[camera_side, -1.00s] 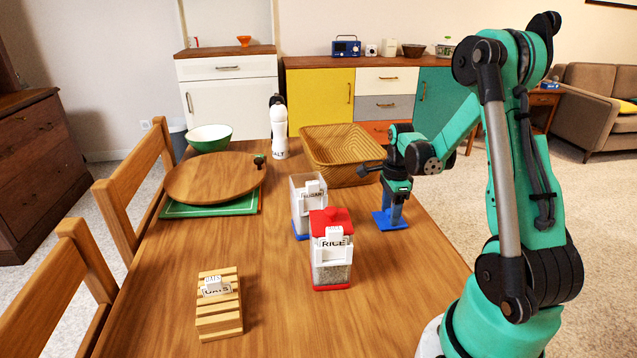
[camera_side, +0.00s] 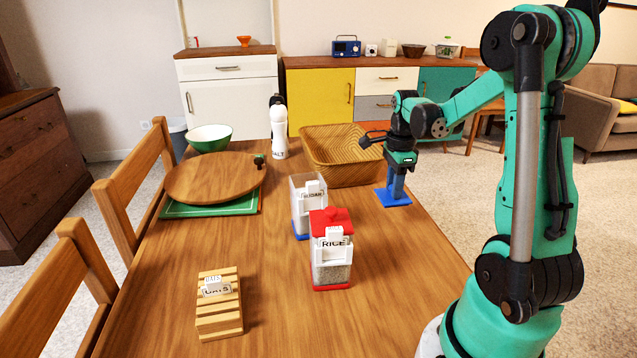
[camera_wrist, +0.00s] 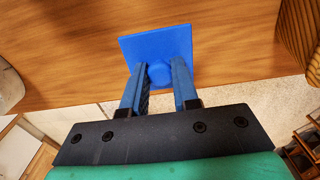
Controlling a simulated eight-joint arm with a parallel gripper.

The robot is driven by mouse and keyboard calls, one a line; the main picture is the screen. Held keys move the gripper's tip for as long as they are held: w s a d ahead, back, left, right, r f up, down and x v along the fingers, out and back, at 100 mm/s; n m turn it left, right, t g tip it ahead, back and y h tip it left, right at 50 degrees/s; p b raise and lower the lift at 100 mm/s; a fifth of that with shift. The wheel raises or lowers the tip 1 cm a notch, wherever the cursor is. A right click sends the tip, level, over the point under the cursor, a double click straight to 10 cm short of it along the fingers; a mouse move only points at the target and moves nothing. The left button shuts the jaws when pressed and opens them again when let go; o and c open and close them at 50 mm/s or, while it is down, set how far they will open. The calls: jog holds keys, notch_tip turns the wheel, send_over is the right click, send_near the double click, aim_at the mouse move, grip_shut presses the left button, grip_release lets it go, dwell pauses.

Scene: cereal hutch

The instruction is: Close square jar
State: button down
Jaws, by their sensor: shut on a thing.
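My gripper (camera_side: 397,182) is shut on the knob of a flat square blue lid (camera_side: 393,198). The lid is roughly level, near the table's right edge; I cannot tell whether it touches the table or hangs just above it. In the wrist view, my gripper (camera_wrist: 158,80) has its two blue fingers on either side of the knob, with the lid's plate (camera_wrist: 160,43) beyond them. A clear square jar (camera_side: 309,207) with a blue base and a partly covered white label stands upright, open at the top, left of my gripper and apart from it.
A red-lidded RICE jar (camera_side: 331,262) stands in front of the open jar. A woven basket (camera_side: 345,170) is behind, left of my gripper. A slatted wooden block (camera_side: 219,315) is front left, and a round board (camera_side: 212,178) and salt bottle (camera_side: 279,135) are farther back.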

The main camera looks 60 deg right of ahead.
notch_tip(320, 180, up, 17)
jog(key=w+a+n, duration=0.1)
jog(key=w+a, duration=1.1)
jog(key=w, duration=0.1)
notch_tip(320, 180, down, 11)
jog(key=shift+d+r, duration=0.15)
jog(key=shift+r, duration=0.05)
jog(key=shift+s+f, duration=0.1)
jog(key=shift+f, duration=0.35)
dwell(2.2)
jog(key=shift+c, duration=1.3)
grip_release()
